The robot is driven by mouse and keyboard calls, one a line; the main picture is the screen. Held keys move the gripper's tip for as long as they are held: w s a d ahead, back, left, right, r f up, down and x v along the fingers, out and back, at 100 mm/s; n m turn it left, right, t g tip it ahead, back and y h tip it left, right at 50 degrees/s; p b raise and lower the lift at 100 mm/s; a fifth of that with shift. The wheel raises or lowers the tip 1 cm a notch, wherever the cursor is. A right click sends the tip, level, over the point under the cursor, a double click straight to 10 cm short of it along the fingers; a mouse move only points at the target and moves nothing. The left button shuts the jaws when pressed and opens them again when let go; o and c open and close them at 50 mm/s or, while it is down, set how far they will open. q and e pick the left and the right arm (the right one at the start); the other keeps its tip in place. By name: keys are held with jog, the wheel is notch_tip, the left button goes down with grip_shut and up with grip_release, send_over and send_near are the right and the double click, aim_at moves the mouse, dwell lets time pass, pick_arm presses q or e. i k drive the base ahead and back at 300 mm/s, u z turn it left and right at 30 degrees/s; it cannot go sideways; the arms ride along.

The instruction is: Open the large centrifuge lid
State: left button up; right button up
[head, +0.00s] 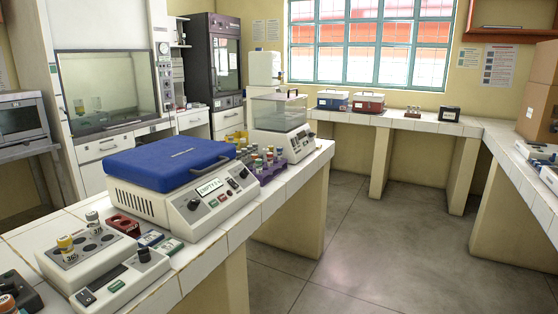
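The large centrifuge (190,207) is a cream-white box with a front control panel, on the tiled bench at the left. Its blue lid (160,160) lies flat and closed on top. A dark handle (211,168) is on the lid's right front edge, above the panel. A small display and several knobs and buttons are on the panel. Neither of my grippers is in view, and nothing touches the lid or handle.
A purple rack of tubes (266,172) stands right behind the centrifuge, and a clear-lidded device (281,125) beyond it. A heating block (82,255), a red rack (123,225) and small boxes stand in front. The grey floor (370,245) on the right is clear.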

aim_at(164, 166)
jog(key=z, duration=0.9)
jog(key=i, duration=1.1)
jog(key=u, duration=1.9)
